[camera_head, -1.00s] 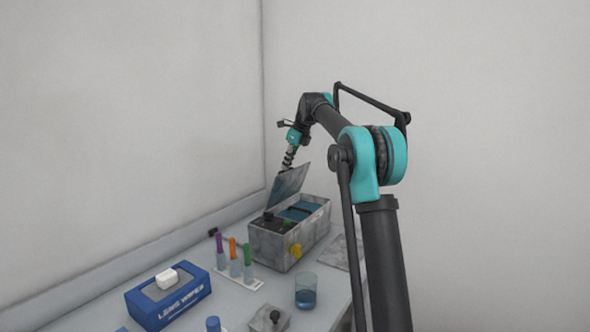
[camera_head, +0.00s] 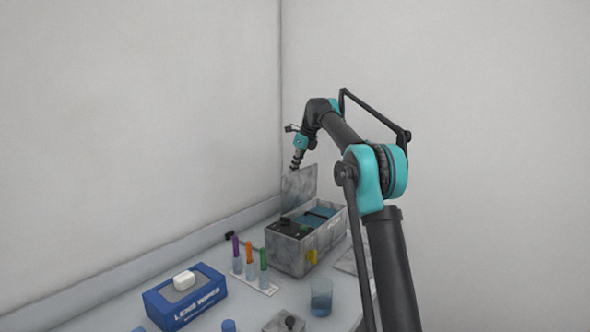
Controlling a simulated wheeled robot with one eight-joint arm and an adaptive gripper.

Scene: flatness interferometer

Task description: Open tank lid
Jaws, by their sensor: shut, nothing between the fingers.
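The tank (camera_head: 288,259) is a grey, marbled box on the bench, with blue and dark contents showing through its open top. Its lid (camera_head: 300,186) is a grey panel standing nearly upright along the tank's far left side. My gripper (camera_head: 297,167) is shut, just above and behind the lid's top edge, and its fingertips are partly hidden by the lid. I cannot tell whether it touches the lid.
A blue lens wipes box (camera_head: 186,300), a rack with capped tubes (camera_head: 250,266) and a glass beaker with blue liquid (camera_head: 321,297) stand in front of the tank. A dark knobbed grey block (camera_head: 287,323) sits at the near edge. A wall rises behind the bench.

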